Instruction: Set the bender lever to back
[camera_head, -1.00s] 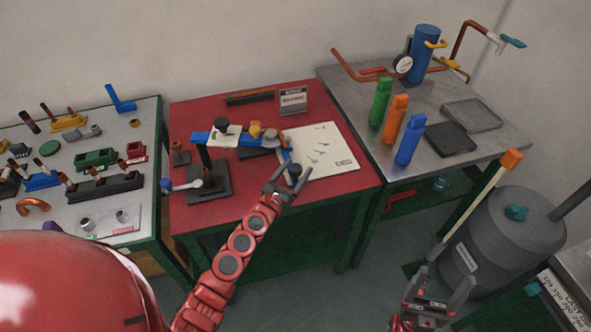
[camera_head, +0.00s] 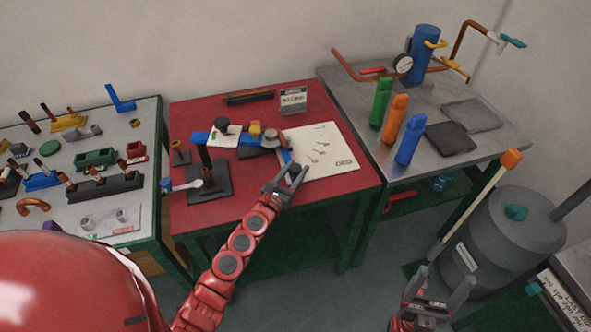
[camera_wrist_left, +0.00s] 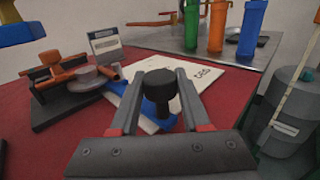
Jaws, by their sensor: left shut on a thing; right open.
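In the left wrist view the knob (camera_wrist_left: 158,92) sits between my left fingers, with the blue lever (camera_wrist_left: 137,105) beneath. My left gripper (camera_head: 291,176) is shut on the lever's knob; the fingers partly hide it in the head view. My right gripper (camera_head: 440,285) is open and empty, low at the right, away from the bender.
A white sheet (camera_head: 335,158) lies right of the lever, and a small sign (camera_head: 293,99) stands behind it. The metal table (camera_head: 480,152) at right holds green, orange and blue bottles. A grey tank (camera_head: 510,235) stands near my right gripper.

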